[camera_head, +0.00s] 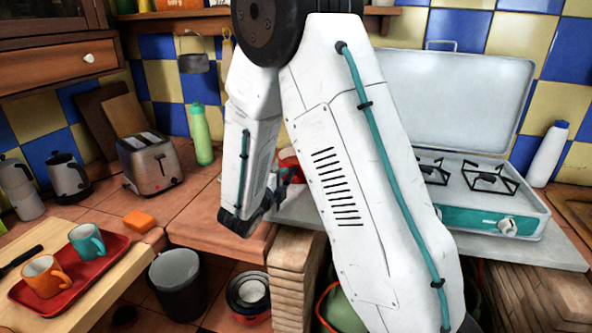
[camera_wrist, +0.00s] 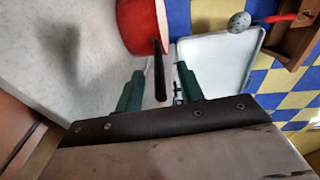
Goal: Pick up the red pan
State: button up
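The red pan (camera_wrist: 138,25) stands at the top of the wrist view on a pale counter, its dark handle (camera_wrist: 159,72) pointing toward me. My gripper (camera_wrist: 160,70) is open, with one green finger on each side of the handle's end. A gap shows between the handle and each finger; whether the handle is level with the fingertips is unclear. In the head view a small bit of the red pan (camera_head: 287,153) shows beside my arm. My white arm hides most of the pan and gripper there.
A two-burner stove (camera_head: 485,190) with a raised lid stands right of my arm. A toaster (camera_head: 150,163), green bottle (camera_head: 201,135) and orange sponge (camera_head: 139,220) are at left. A red tray (camera_head: 70,283) with two mugs sits front left. A ladle (camera_wrist: 240,22) hangs on the tiled wall.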

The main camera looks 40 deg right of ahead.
aim_at(288, 174)
jog(key=x, duration=0.4)
jog(key=shift+w+d+f, duration=0.2)
jog(key=shift+w+d, duration=0.05)
jog(key=shift+d, duration=0.05)
grip_shut()
jog(key=shift+r, duration=0.15)
